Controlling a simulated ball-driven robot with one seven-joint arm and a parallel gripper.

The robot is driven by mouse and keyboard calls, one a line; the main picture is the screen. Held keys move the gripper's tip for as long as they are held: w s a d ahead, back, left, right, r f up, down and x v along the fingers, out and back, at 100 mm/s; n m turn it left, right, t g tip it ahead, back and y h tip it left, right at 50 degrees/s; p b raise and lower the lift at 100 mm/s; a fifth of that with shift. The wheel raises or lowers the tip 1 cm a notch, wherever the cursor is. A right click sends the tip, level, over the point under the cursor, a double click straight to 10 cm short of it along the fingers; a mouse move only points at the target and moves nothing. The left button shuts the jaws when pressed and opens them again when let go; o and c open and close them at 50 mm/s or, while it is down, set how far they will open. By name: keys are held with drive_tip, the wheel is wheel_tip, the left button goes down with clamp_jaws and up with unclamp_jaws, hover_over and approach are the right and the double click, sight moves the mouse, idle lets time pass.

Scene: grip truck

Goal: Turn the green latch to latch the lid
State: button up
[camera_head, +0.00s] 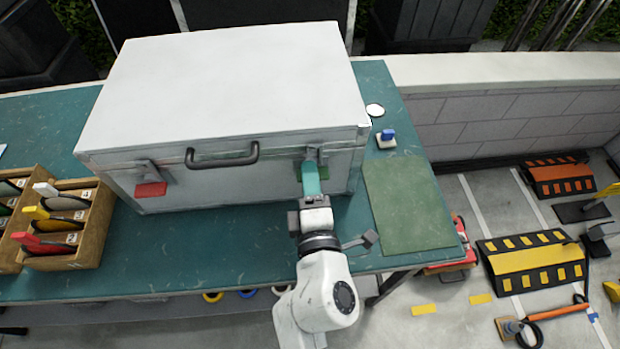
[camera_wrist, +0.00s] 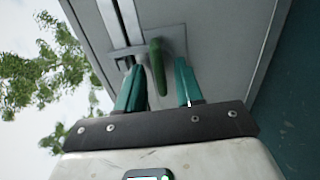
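A large grey-white case (camera_head: 240,178) stands on a teal table, and its lid (camera_head: 235,85) is down. The green latch is on the right of the case's front, mostly hidden by my gripper in the head view. In the wrist view, the green latch handle (camera_wrist: 158,68) stands on a grey plate, between my teal fingers. My gripper (camera_head: 310,178) is at the latch; in the wrist view my gripper (camera_wrist: 160,80) is open, with a visible gap on each side of the handle. A red latch (camera_head: 150,189) is at the front left.
A black carry handle (camera_head: 222,158) sits between the latches. Wooden trays (camera_head: 88,240) with coloured-handled tools lie at the left. A green mat (camera_head: 408,205), a blue-topped item (camera_head: 387,138) and a white disc (camera_head: 375,110) lie at the right. A wall (camera_head: 510,110) runs behind.

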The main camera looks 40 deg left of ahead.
drive_tip(key=p+v, duration=0.1)
drive_tip(key=v, duration=0.9)
drive_tip(key=shift+s+d, duration=0.25)
drive_tip(key=shift+s, duration=0.05)
drive_tip(key=w+d+f+m+t+h, duration=0.1)
drive_tip(key=w+d+f+m+h, duration=0.1)
drive_tip(key=w+d+m+h, duration=0.35)
drive_tip(key=w+d+f+m+t+h, duration=0.1)
drive_tip(key=w+d+f+m+h, duration=0.15)
drive_tip(key=d, duration=0.55)
drive_tip(key=d+f+m+g+h, duration=0.25)
drive_tip(key=d+m, duration=0.25)
drive_tip(key=d, duration=0.3)
drive_tip(key=d+f+m+g+h, duration=0.1)
drive_tip(key=d+f+m+h, duration=0.2)
drive_tip(key=d+m, duration=0.35)
drive_tip(key=s+d+f+m+g, duration=0.2)
drive_tip(key=s+d+m+g, duration=0.2)
drive_tip(key=s+d, duration=0.3)
drive_tip(key=s+d+f+m+g, duration=0.2)
drive_tip(key=s+d+m+g, duration=0.3)
drive_tip(key=s, duration=0.5)
drive_tip(key=shift+d+f, duration=0.3)
drive_tip(key=shift+d, duration=0.9)
drive_tip(key=shift+s+h, duration=0.1)
drive_tip(key=shift+h, duration=0.15)
